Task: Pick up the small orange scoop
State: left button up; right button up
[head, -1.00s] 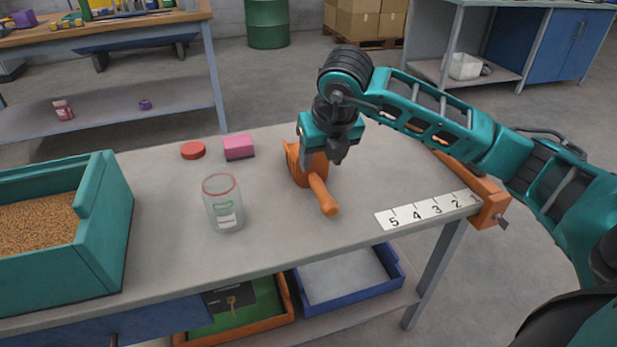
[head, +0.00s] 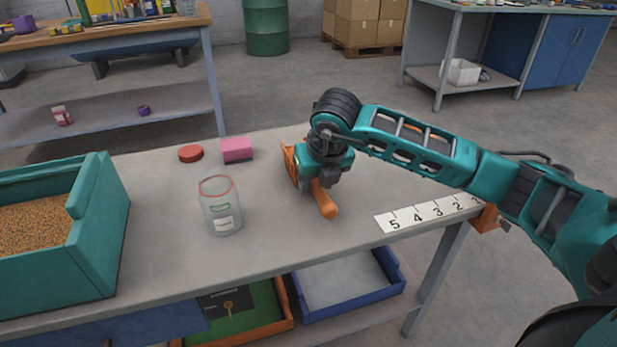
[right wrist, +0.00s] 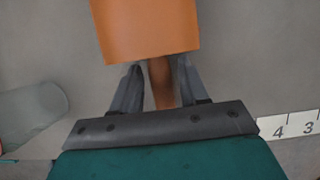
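The small orange scoop (head: 326,204) lies on the grey workbench, its handle pointing toward the front edge. My right gripper (head: 320,182) is down over the scoop, pointing downward, and hides part of it. In the right wrist view the scoop's broad orange body (right wrist: 145,30) is at the top. Its handle (right wrist: 162,82) lies between the two fingers of my right gripper (right wrist: 158,85). The fingers stand apart, with a gap visible on the left of the handle. My left gripper is not in view.
A clear jar (head: 221,207) with a red rim stands left of the scoop. A pink block (head: 237,150) and a red lid (head: 191,153) lie behind it. A teal grain bin (head: 105,225) fills the left end. A numbered strip (head: 425,214) lies at the right front.

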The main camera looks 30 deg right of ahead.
grip_shut()
jog(key=shift+r, duration=0.1)
dwell(0.3)
notch_tip(320, 180, up, 20)
jog(key=p, duration=0.4)
